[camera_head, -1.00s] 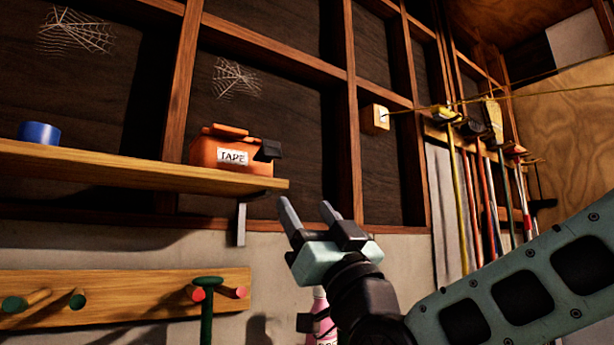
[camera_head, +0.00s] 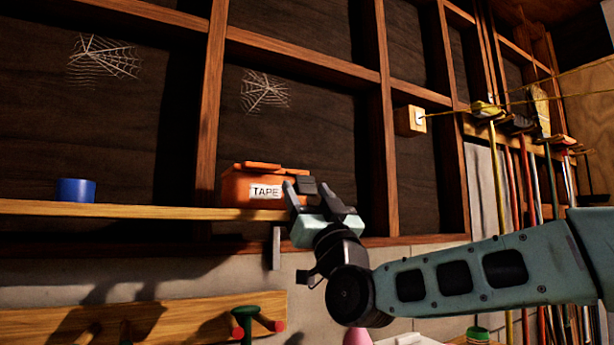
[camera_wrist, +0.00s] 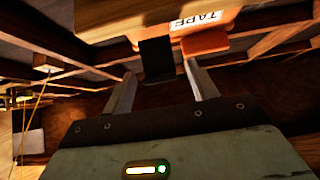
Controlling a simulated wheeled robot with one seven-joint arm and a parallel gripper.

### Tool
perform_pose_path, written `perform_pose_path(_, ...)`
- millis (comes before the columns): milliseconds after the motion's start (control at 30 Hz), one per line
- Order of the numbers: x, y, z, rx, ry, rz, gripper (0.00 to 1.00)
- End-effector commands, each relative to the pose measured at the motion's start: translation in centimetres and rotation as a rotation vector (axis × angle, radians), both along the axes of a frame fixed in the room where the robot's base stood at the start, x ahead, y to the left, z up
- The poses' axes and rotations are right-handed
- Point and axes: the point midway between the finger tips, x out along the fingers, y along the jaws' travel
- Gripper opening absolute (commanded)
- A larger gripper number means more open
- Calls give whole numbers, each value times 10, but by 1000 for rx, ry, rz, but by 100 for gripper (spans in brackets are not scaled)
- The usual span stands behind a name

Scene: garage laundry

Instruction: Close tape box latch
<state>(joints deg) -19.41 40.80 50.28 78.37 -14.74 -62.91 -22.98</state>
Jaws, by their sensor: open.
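The orange tape box (camera_head: 235,187) with its white TAPE label sits on the wooden shelf, near the shelf's right end. Its dark latch flap (camera_head: 306,184) sticks out from the box's right side. My gripper (camera_head: 308,193) is raised at the shelf's end, just right of the box and in front of the latch. In the wrist view the open fingers (camera_wrist: 160,72) point toward the black latch flap (camera_wrist: 156,56), which shows between their tips. Nothing is held, and I cannot tell whether a finger touches the flap. The box (camera_wrist: 165,8) and an orange tab beside the latch also show there.
A blue roll (camera_head: 76,190) stands on the shelf (camera_head: 150,210) at the left. A shelf bracket (camera_head: 276,248) hangs below its right end. A peg rail (camera_head: 190,312) is lower down. Long-handled tools hang at the right. The shelf between roll and box is clear.

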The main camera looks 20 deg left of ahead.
Motion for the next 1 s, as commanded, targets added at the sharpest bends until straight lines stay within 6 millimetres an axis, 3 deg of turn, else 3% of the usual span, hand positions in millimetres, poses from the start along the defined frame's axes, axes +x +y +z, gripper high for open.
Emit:
perform_pose_path(433,5,5,6,-1,1,0,58)
perform_pose_path(467,5,5,6,-1,1,0,53)
perform_pose_path(600,5,5,6,-1,1,0,14)
perform_pose_path(1000,4,5,9,-39,30,-1,14)
